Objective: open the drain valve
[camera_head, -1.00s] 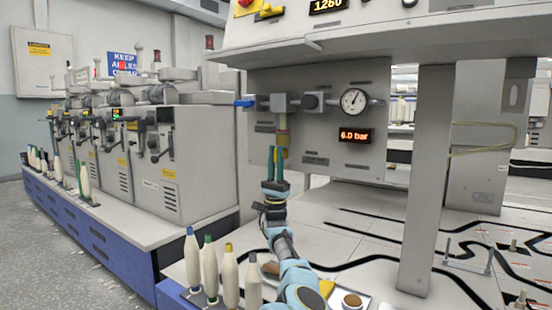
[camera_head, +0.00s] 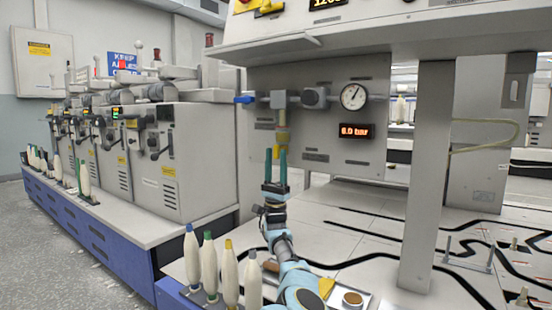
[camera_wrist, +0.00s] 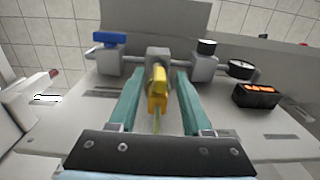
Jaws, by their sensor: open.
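The drain valve's yellow handle (camera_head: 277,152) hangs below the filter bowl (camera_head: 283,136) under the grey regulator body (camera_head: 280,100) on the panel. In the wrist view the yellow handle (camera_wrist: 158,90) shows between my two teal fingers, with a gap on both sides. My gripper (camera_head: 276,156) points up at it from below, open and empty; its fingertips also flank the handle in the wrist view (camera_wrist: 158,78). The pressure display (camera_head: 356,131) reads 6.0 bar. Whether the fingertips reach fully past the handle is hard to tell.
A blue handle (camera_head: 243,100) sits on the pipe at left, and a round gauge (camera_head: 354,97) at right. Several white bobbins (camera_head: 230,275) with coloured tips stand near my arm. A grey post (camera_head: 428,180) rises to the right. Free room lies between the post and the arm.

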